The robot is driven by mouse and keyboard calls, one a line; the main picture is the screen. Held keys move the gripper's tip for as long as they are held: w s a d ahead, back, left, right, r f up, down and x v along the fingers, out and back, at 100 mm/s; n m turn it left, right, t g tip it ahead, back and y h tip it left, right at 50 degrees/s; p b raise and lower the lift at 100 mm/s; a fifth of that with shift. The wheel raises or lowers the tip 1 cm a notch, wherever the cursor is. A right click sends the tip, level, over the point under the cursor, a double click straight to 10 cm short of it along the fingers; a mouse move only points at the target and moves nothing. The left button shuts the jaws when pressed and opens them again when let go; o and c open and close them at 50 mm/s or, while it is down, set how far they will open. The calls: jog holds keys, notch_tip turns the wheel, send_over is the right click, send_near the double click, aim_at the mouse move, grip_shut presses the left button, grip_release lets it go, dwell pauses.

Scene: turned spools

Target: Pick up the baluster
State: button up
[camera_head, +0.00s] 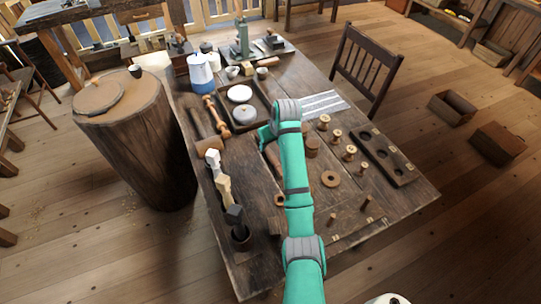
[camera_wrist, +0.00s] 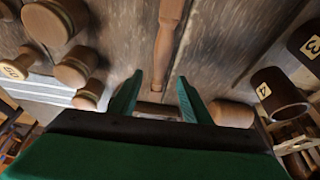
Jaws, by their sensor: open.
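A long turned wooden piece, which looks like the baluster (camera_wrist: 167,42), runs from the top edge of the wrist view down to the gap between my fingers. It is thick at the top and tapers. In the head view a brown bit of it (camera_head: 272,155) seems to show beside my arm, which hides most of it. My gripper (camera_wrist: 157,92) is open, one green finger on each side of the piece's lower end. I cannot tell whether they touch it. In the head view my gripper (camera_head: 265,136) is low over the middle of the table.
Several spools (camera_head: 349,152) and a dark holed board (camera_head: 385,158) lie to the right. A turned wooden piece (camera_head: 216,114), a tray (camera_head: 262,122) and a blue jug (camera_head: 201,74) are left and behind. A wooden ring (camera_head: 331,179) lies nearer. Dark numbered cylinders (camera_wrist: 276,95) flank the right in the wrist view.

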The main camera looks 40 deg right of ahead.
aim_at(268, 148)
jog(key=shift+w+x, duration=0.2)
jog(key=shift+x, duration=1.45)
jog(key=shift+w+x, duration=0.2)
jog(key=shift+x, duration=1.4)
jog(key=shift+r, duration=0.2)
jog(key=shift+c, duration=0.4)
grip_shut()
